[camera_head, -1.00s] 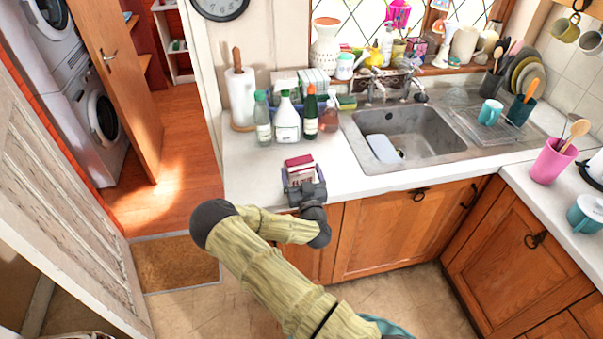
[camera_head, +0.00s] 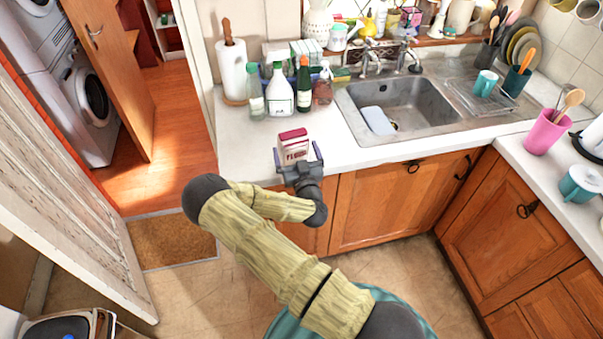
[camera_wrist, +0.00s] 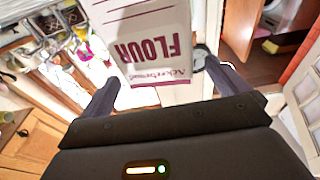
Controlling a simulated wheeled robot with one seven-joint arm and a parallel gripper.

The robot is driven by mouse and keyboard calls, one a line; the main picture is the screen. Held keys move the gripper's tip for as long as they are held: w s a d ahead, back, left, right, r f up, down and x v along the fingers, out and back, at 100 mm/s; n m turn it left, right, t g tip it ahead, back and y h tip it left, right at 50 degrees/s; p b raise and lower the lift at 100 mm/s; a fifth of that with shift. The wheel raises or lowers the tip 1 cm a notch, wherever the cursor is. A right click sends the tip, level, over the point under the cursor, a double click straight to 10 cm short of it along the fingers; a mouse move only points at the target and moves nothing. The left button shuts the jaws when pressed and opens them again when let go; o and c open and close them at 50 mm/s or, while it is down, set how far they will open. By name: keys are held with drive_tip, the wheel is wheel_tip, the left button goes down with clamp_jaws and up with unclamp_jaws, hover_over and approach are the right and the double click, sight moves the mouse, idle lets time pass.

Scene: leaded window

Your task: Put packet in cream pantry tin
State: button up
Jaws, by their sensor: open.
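The packet (camera_head: 293,147) is a small white flour carton with a dark red top. It stands upright near the front edge of the white counter, left of the sink. My gripper (camera_head: 298,151) is open just in front of it, with a finger towards either side. In the wrist view the packet (camera_wrist: 155,48) shows its "FLOUR" label upside down between the spread fingers (camera_wrist: 156,76), with gaps at the sides. Whether the fingertips reach past its front face is hard to tell. I cannot make out a cream pantry tin for certain.
Several bottles (camera_head: 281,91) and a paper towel roll (camera_head: 233,72) stand behind the packet. The sink (camera_head: 397,105) is to the right. A pink utensil pot (camera_head: 545,132) stands on the right counter. A dark-topped object (camera_head: 62,326) is cut off at bottom left.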

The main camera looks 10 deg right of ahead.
drive_tip(key=s+f+b, duration=0.1)
drive_tip(key=s+b, duration=0.1)
drive_tip(key=s, duration=0.8)
drive_tip(key=shift+f+b, duration=0.25)
drive_tip(key=shift+b, duration=0.05)
drive_tip(key=shift+w+d, duration=0.15)
